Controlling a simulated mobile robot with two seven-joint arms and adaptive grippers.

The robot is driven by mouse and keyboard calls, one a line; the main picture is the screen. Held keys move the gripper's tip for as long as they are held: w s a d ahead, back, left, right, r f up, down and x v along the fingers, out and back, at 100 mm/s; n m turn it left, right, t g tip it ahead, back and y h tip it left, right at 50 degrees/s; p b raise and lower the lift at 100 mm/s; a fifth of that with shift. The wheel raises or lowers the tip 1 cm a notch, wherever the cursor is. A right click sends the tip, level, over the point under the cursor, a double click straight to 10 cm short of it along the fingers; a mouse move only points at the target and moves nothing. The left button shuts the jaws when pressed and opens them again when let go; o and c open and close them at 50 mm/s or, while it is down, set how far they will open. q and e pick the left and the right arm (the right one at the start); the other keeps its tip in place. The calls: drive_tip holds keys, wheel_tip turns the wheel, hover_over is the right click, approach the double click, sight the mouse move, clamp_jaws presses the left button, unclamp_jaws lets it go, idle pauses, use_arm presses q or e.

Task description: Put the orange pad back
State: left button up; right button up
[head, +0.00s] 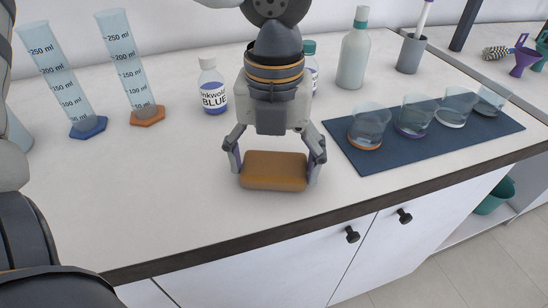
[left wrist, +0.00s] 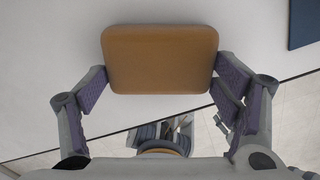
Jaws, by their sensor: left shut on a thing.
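The orange pad (head: 274,170) is a rounded block, seen in the head view near the counter's front edge. My left gripper (head: 275,163) has its two fingers against the pad's left and right ends and is shut on it. The pad also shows in the left wrist view (left wrist: 160,60), between the fingers of the left gripper (left wrist: 160,85). I cannot tell whether the pad touches the counter or is held just above it. My right gripper is not in view.
A dark blue mat (head: 440,145) with several glass cups lies to the right. A bottle labelled BLUE (head: 211,88) and another partly hidden bottle (head: 310,62) stand behind my gripper. Two graduated cylinders (head: 128,70) (head: 60,80) stand at the left. The counter (head: 150,200) is clear at front left.

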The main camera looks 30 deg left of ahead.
sight(274, 167)
use_arm(q)
drive_tip(key=o, duration=1.3)
wheel_tip(274, 167, up, 12)
drive_tip(key=shift+r, duration=0.2)
